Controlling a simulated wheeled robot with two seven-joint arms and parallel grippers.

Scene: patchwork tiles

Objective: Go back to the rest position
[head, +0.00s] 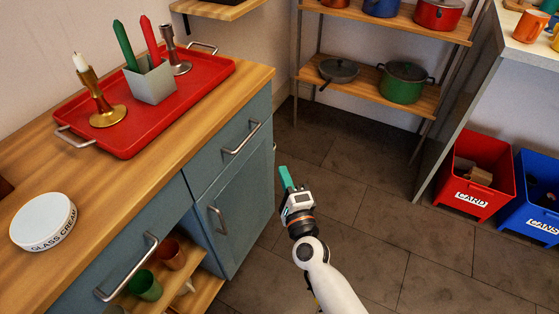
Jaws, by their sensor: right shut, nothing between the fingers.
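My right gripper (286,178) has teal fingers and is shut and empty. It is over the tiled floor, just right of the blue cabinet (231,180), with its fingers pointing up and away in the picture. My right arm comes in from the bottom edge. My left gripper is not in view.
A wooden counter (95,185) holds a red tray (195,95) with candles and a white tin (42,222). Below, an open shelf holds a green cup (145,286). A pot rack (365,92), red bin (477,180) and blue bin (530,205) stand beyond. The middle floor is clear.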

